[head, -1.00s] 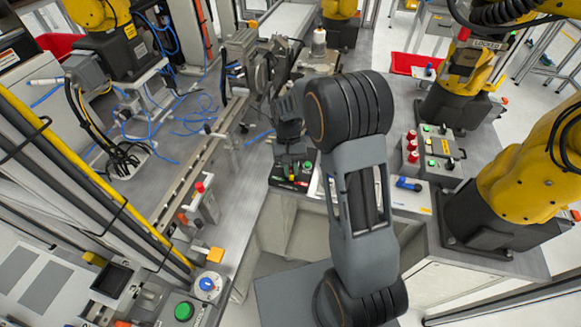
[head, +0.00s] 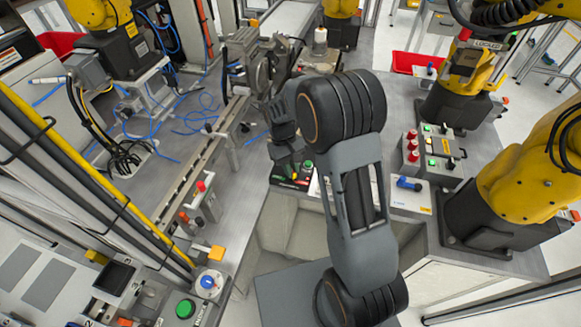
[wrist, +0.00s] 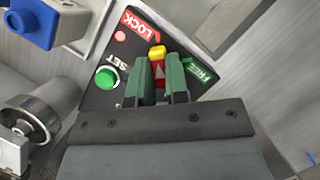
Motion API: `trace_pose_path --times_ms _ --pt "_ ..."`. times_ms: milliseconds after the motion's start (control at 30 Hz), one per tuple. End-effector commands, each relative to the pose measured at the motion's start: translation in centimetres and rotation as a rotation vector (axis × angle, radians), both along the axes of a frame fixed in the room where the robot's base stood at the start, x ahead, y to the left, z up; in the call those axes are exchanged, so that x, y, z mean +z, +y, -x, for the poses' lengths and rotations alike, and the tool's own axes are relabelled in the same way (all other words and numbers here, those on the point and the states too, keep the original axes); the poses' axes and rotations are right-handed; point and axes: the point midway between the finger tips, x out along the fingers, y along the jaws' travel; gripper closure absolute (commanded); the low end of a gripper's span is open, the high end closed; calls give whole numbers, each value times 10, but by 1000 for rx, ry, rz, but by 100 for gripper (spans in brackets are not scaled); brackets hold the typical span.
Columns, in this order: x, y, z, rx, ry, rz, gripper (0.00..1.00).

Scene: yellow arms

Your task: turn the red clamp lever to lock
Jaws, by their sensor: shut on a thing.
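The red clamp lever (wrist: 160,72), with a yellow tip, stands on a black panel (wrist: 97,100) in the wrist view. My gripper (wrist: 161,80) has its two green fingers on either side of the lever, shut on it. The yellow tip points between the red LOCK label (wrist: 138,22) and the green FREE label (wrist: 201,69). The fingers hide the lever's lower part and pivot. In the head view the panel (head: 279,180) is small and partly covered by my arm.
A green SET button (wrist: 106,78) and a small red light (wrist: 120,35) sit on the panel. A blue handle on a white block (wrist: 38,22) is close by at upper left. A metal cylinder (wrist: 45,100) stands at the left.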

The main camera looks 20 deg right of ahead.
Motion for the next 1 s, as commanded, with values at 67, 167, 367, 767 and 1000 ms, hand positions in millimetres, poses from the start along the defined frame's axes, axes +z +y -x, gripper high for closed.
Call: trace_pose_path --times_ms 67,167,367,767,1000 --pt "1 0 -1 4 -6 -1 100" --pt "1 0 -1 4 -6 -1 100" --pt "1 0 -1 4 -5 -1 74" --pt "1 0 -1 0 -2 -1 60" --pt "26 3 -11 0 -6 -1 60"
